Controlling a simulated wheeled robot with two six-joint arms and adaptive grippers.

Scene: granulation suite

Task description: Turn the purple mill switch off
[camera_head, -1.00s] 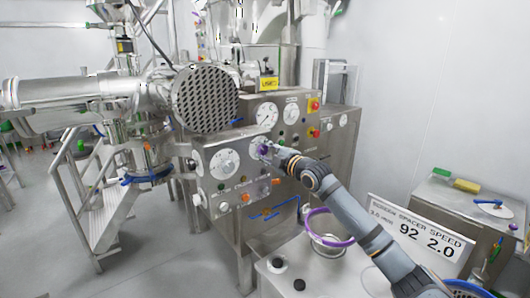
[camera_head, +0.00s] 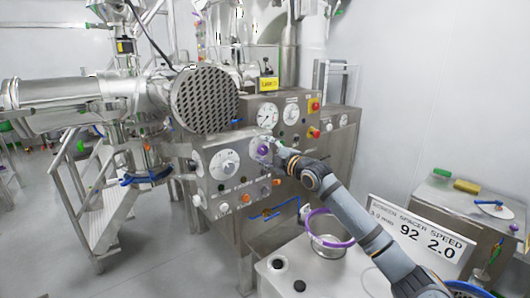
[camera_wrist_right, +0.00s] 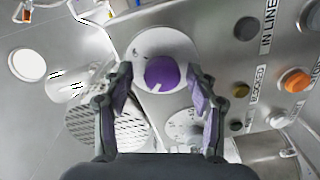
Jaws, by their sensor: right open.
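The purple mill switch (camera_head: 263,149) is a round knob on a pale round plate on the front of the steel control panel. In the right wrist view the purple knob (camera_wrist_right: 162,74) shows a short white mark at its lower left edge. My right gripper (camera_head: 272,146) is at the panel in front of the knob. In the wrist view its two fingers (camera_wrist_right: 160,92) stand apart on either side of the knob, with gaps on both sides. The jaws are open and empty. My left gripper is not in view.
A white dial (camera_head: 224,164) sits left of the knob. Orange buttons (camera_head: 276,183) are below it, and one orange button (camera_wrist_right: 295,80) shows in the wrist view. A blue handle (camera_head: 285,207) and a purple-rimmed pot (camera_head: 331,241) are lower down. A sign (camera_head: 416,236) stands at right.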

